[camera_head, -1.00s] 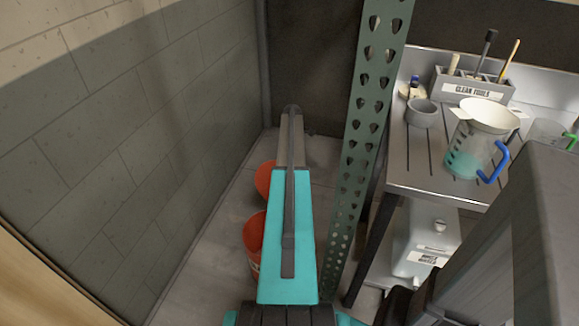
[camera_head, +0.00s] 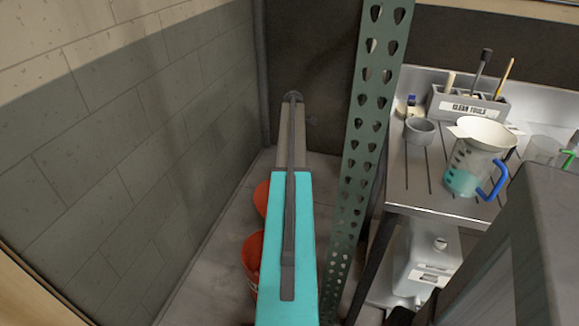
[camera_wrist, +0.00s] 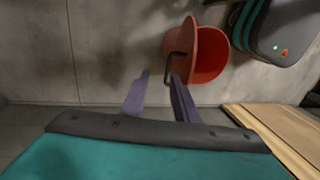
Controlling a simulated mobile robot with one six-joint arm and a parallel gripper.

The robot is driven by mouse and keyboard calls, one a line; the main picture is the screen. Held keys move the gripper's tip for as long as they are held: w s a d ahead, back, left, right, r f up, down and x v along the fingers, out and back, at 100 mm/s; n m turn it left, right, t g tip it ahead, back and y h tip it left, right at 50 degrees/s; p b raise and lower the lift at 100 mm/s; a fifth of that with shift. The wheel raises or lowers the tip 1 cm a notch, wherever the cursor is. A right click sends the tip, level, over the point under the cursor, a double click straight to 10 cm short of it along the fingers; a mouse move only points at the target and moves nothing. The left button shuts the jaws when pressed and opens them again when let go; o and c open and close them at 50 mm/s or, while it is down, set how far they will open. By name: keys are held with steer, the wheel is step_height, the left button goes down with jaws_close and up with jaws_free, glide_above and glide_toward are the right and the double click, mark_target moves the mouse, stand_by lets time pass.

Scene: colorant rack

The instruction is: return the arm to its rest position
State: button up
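My gripper (camera_wrist: 160,80) shows in the wrist view as two dark purple fingers standing apart, with nothing between them. It is empty and points towards a grey surface. In the head view my teal arm stretches forward along the middle, over the floor between the wall and a green perforated post (camera_head: 369,110). I cannot make out the gripper fingers in the head view.
Red buckets (camera_head: 252,258) stand left of my arm, partly hidden by it. A block wall (camera_head: 130,150) is at the left. At right, a steel bench (camera_head: 412,180) holds a jug (camera_head: 470,172) with teal liquid and a tool holder (camera_head: 462,105).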

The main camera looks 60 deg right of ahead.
steer(key=shift+r, duration=0.45)
